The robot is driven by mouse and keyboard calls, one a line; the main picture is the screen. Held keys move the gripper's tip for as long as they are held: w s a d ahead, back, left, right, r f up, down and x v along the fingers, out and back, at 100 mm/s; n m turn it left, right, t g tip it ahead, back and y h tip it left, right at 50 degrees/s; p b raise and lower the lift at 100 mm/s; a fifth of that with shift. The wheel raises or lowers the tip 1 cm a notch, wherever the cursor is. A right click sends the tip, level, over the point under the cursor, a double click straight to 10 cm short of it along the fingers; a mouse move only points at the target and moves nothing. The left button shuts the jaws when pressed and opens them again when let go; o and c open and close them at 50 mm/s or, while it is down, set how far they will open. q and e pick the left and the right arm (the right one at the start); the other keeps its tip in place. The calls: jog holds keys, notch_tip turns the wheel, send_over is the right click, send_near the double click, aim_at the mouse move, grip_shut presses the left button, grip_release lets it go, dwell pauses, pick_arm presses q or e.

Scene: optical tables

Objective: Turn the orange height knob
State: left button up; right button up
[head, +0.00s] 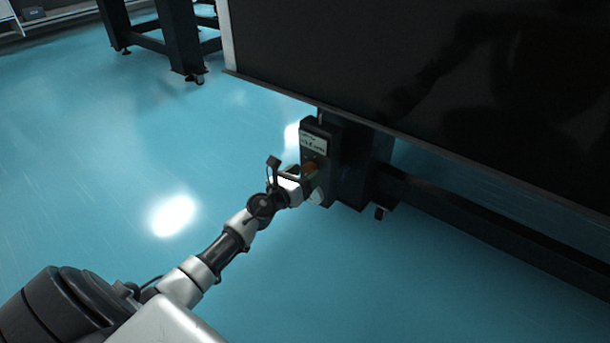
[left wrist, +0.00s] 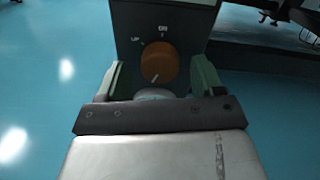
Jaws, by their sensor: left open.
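The orange height knob (left wrist: 158,63) sits on the front of a dark control box, with the marks "UP" and "ON" near it in the left wrist view. In the head view the knob (head: 310,168) shows small, partly behind my gripper. My left gripper (left wrist: 160,80) is open, its two green-padded fingers left and right of the knob. I cannot tell whether either finger touches it. A pale round part (left wrist: 155,94) shows below the knob, partly hidden by the gripper body. My right gripper is not in view.
The control box (head: 320,140) is fixed by the dark table leg, under the overhanging black tabletop (head: 400,60). A dark crossbar (head: 480,215) runs right from the leg. Blue floor (head: 130,150) is clear at the left. Another table frame (head: 180,40) stands behind.

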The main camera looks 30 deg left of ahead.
pick_arm(q)
jog(key=shift+w, duration=0.2)
jog(key=c, duration=0.9)
jog(key=shift+n, duration=0.4)
